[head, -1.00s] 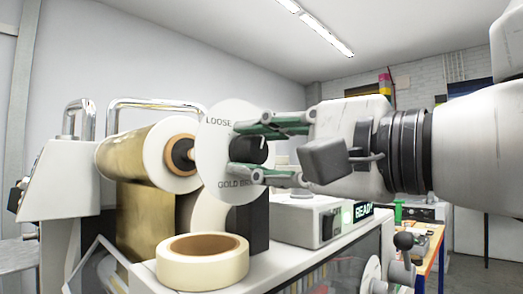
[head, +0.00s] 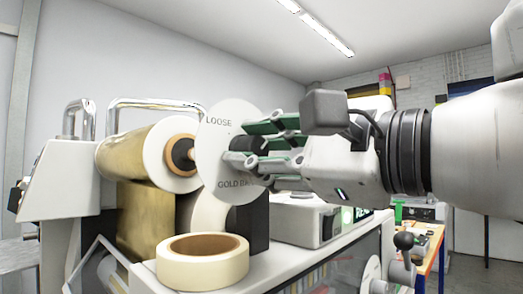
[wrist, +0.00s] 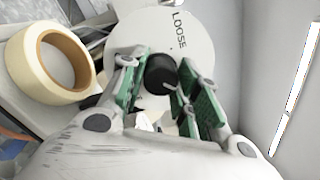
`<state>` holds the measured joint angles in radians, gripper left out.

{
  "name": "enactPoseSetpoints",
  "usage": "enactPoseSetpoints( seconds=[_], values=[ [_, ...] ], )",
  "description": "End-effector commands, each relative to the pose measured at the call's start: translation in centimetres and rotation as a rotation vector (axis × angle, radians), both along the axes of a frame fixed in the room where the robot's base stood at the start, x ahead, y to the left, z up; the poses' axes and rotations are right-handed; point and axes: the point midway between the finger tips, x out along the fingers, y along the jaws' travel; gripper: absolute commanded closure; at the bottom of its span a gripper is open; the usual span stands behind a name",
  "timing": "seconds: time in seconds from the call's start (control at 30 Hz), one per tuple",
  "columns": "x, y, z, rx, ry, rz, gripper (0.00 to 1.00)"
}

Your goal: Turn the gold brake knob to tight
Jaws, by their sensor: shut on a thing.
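The gold brake knob (head: 242,143) is a black knob at the middle of a white dial disc (head: 212,170). The disc reads "LOOSE" at its upper left and "GOLD BR…" below, the rest hidden by my gripper. My gripper (head: 250,146) is shut on the knob, with green-padded fingers at either side of it. In the wrist view the knob (wrist: 160,74) sits between the fingers, and a short pale line shows on its lower right. "LOOSE" is above it there. No "tight" mark can be seen.
A gold foil roll (head: 140,155) on the machine is left of the dial. A cream tape roll (head: 203,262) lies on the machine top in front, below the dial. A grey box (head: 300,218) with a green display stands under my gripper. A wooden bench (head: 425,240) is farther right.

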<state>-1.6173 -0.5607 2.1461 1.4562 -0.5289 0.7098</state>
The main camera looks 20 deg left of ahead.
Motion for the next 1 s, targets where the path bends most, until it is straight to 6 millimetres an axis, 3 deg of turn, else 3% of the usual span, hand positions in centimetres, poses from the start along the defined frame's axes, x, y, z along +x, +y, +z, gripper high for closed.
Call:
enactPoseSetpoints(
  seconds=[0.2, 0.23, 0.37, 0.8, 1.0],
  values=[
    [-0.1, 0.0, -0.1, -0.002, 0.002, 0.002, 0.92],
    [-0.1, 0.0, -0.1, -0.002, 0.002, 0.002, 0.67],
    [0.0, 0.0, -0.1, -0.001, 0.001, 0.001, 0.46],
    [-0.1, -0.1, 0.0, 0.000, 0.000, 0.001, 0.46],
    [-1.3, -2.3, 0.0, 0.005, 0.001, 0.004, 0.46]
  ],
)
